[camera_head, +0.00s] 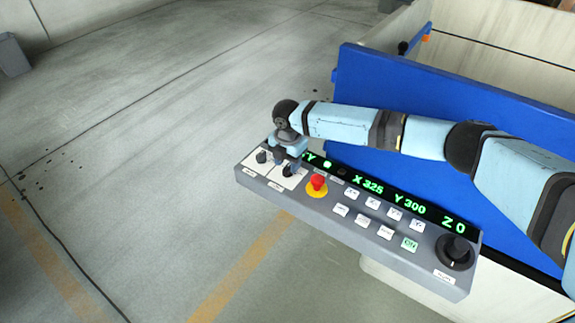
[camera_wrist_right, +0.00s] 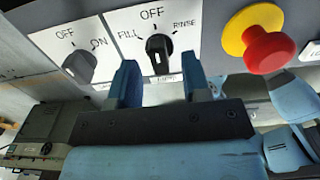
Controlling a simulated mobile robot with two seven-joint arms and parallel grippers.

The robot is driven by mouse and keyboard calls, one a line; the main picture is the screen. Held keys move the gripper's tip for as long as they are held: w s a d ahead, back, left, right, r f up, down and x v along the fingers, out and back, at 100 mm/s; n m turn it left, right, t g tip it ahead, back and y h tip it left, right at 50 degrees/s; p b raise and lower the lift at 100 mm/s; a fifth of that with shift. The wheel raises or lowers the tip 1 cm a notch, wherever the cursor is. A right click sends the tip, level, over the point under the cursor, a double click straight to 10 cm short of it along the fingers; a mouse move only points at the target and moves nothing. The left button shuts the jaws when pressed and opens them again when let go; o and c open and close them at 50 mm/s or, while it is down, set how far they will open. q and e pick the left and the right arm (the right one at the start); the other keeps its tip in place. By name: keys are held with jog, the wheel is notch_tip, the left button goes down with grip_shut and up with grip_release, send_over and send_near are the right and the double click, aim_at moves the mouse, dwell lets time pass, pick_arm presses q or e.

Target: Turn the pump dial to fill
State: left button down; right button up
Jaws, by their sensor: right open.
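The control panel (camera_head: 390,230) is a grey box in front of a blue panel. The pump dial (camera_wrist_right: 158,48) is a black knob on a white plate marked FILL on the left, OFF at the top and RINSE on the right. Its grip stands about upright, in line with OFF. It also shows in the head view (camera_head: 287,171), partly under my right gripper (camera_head: 290,158). In the wrist view my right gripper (camera_wrist_right: 161,82) is open, its blue fingers on either side of the dial's lower part. I cannot tell whether they touch it. My left gripper is out of view.
A grey OFF/ON knob (camera_wrist_right: 80,66) sits left of the dial. A red emergency button (camera_wrist_right: 268,50) on a yellow base is close on the right. Farther along are white buttons, a green display (camera_head: 375,186) and a large black knob (camera_head: 456,250).

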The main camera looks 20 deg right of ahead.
jog(key=shift+f, duration=0.8)
grip_shut()
jog(key=shift+r+n, duration=0.1)
jog(key=shift+n, duration=0.2)
jog(key=n+p, duration=0.1)
jog(key=n, duration=0.3)
jog(key=shift+n, duration=0.3)
jog(key=n, duration=0.5)
jog(key=shift+n+p, duration=0.3)
jog(key=shift+p, duration=0.1)
